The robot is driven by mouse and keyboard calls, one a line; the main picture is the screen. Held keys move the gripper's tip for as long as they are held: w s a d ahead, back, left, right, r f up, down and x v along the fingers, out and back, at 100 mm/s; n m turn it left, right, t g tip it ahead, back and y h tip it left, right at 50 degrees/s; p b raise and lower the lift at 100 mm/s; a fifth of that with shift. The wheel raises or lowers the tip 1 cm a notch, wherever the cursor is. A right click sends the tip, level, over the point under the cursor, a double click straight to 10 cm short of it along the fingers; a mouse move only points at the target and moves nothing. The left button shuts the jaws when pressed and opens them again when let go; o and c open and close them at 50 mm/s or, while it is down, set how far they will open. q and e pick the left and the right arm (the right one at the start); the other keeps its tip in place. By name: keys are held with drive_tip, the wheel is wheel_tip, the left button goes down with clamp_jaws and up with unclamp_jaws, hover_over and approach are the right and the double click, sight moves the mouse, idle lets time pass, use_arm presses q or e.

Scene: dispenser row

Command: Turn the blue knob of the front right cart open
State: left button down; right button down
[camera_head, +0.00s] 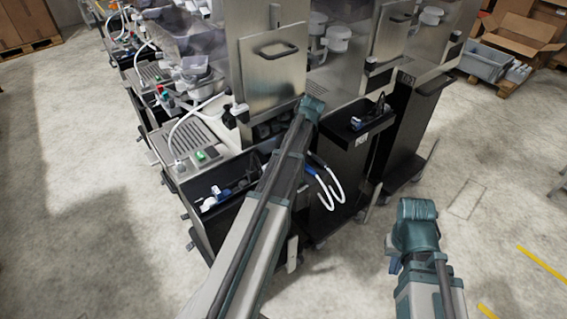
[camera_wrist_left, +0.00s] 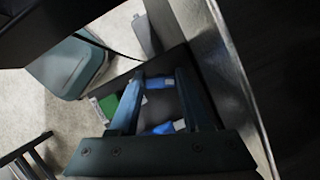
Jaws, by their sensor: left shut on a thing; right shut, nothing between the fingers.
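The front right cart (camera_head: 345,160) is dark, with a black tray top. A small blue part, the blue knob (camera_head: 356,123), shows in that tray. My left arm reaches across to this cart; its gripper is not clear in the head view. In the left wrist view, my left gripper (camera_wrist_left: 160,82) is shut on a blue piece, which looks like the blue knob (camera_wrist_left: 156,83). A second blue part (camera_wrist_left: 163,128) shows nearer, between the fingers' bases. My right gripper (camera_head: 393,262) is shut and empty, low over the floor, apart from the carts.
A neighbouring cart (camera_head: 205,225) on the left holds another blue part (camera_head: 222,193). White looped hoses (camera_head: 328,190) hang between the carts. A steel panel with a handle (camera_head: 272,70) stands behind. Open floor lies in front; boxes and a grey bin (camera_head: 484,64) stand at back right.

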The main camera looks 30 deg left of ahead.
use_arm(q)
drive_tip(key=shift+c, duration=1.8)
unclamp_jaws()
